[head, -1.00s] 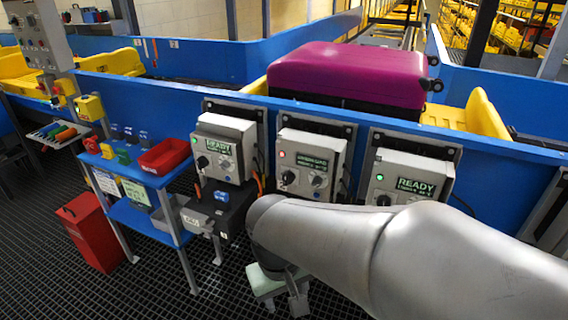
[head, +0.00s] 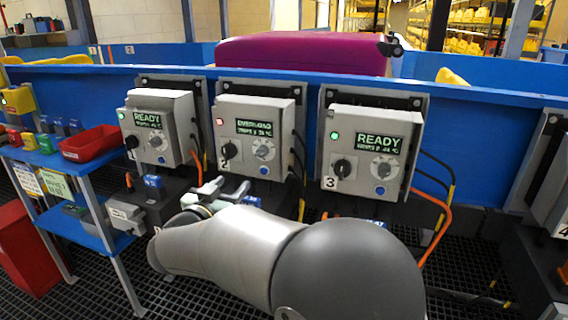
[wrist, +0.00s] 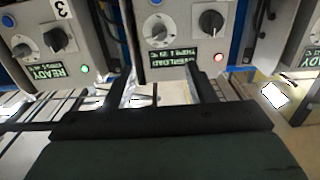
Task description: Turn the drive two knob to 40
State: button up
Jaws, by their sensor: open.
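Drive two is the grey box (head: 255,136) in the middle, marked 2, with a lit red lamp and a display reading OVERLOAD. On its front are a black knob (head: 229,150), a grey dial knob (head: 264,150) with a scale, and a blue button below. The wrist view shows it upside down, with the dial (wrist: 160,28) and black knob (wrist: 211,20). The dial's exact setting is too small to read. My gripper (head: 222,190) is open and empty just below and in front of this box. In the wrist view its fingers (wrist: 162,92) point toward the box, apart from both knobs.
Similar boxes stand at left (head: 158,129) and at right, drive three (head: 370,150), both with green lamps and READY displays. Orange cables hang beside the boxes. A blue shelf (head: 90,180) with a red bin (head: 91,144) stands left. A purple suitcase (head: 300,54) lies behind the blue rail.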

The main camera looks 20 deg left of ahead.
aim_at(259, 155)
jog(key=w, duration=0.5)
jog(key=w+d, duration=0.1)
jog(key=w, duration=1)
jog(key=shift+w+d, duration=0.15)
jog(key=shift+w, duration=0.05)
jog(key=c, duration=0.9)
